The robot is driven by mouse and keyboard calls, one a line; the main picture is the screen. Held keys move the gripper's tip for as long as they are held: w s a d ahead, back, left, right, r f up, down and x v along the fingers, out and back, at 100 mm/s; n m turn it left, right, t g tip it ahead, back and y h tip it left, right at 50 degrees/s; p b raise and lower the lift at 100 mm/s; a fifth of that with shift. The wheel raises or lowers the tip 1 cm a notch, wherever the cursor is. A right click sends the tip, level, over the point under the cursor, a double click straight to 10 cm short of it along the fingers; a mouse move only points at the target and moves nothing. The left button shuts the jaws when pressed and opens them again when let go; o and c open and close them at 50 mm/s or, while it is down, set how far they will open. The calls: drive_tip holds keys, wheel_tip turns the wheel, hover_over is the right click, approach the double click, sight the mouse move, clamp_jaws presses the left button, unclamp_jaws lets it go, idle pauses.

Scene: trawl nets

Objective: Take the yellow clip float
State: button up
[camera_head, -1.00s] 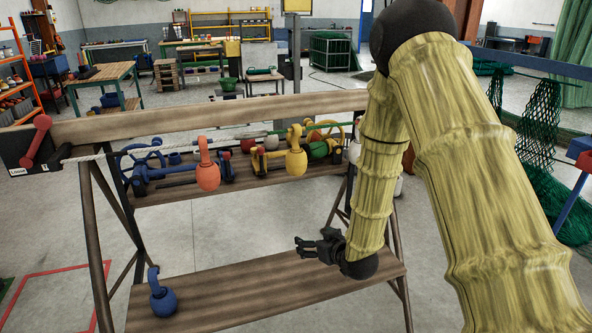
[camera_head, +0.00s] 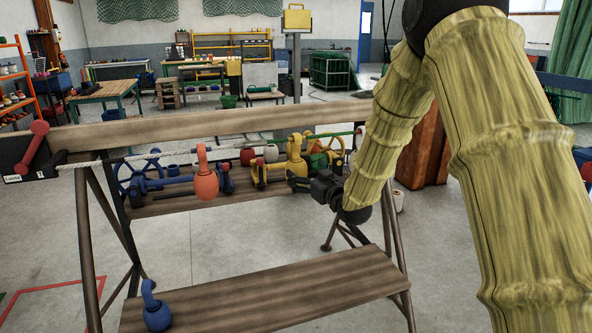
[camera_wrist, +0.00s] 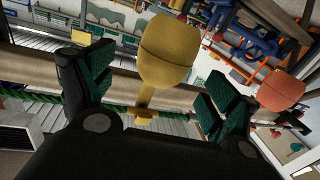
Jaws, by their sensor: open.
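The yellow clip float (camera_head: 294,168) hangs on the line along the rack's upper beam. In the wrist view the yellow float (camera_wrist: 166,52) shows large, with its narrow yellow clip running down between my fingers. My gripper (camera_head: 297,182) is close to the float, at its lower right in the head view. In the wrist view my gripper (camera_wrist: 150,88) is open, with green-padded fingers on either side of the float's clip and a gap on each side. The exact depth between fingers and float is hard to tell.
An orange float (camera_head: 206,184) hangs left of the yellow one and shows at the right in the wrist view (camera_wrist: 281,91). A blue float (camera_head: 156,314) rests on the lower plank (camera_head: 270,292). Blue and yellow wheeled gear crowds the shelf behind. The wooden beam (camera_head: 200,124) runs above.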

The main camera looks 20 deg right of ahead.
sight(296, 168)
drive_tip(key=x, duration=0.4)
drive_tip(key=shift+a+f, duration=0.25)
drive_tip(key=shift+a, duration=0.05)
drive_tip(key=shift+w+a, duration=0.1)
drive_tip(key=shift+w, duration=0.55)
drive_tip(key=c, duration=1.2)
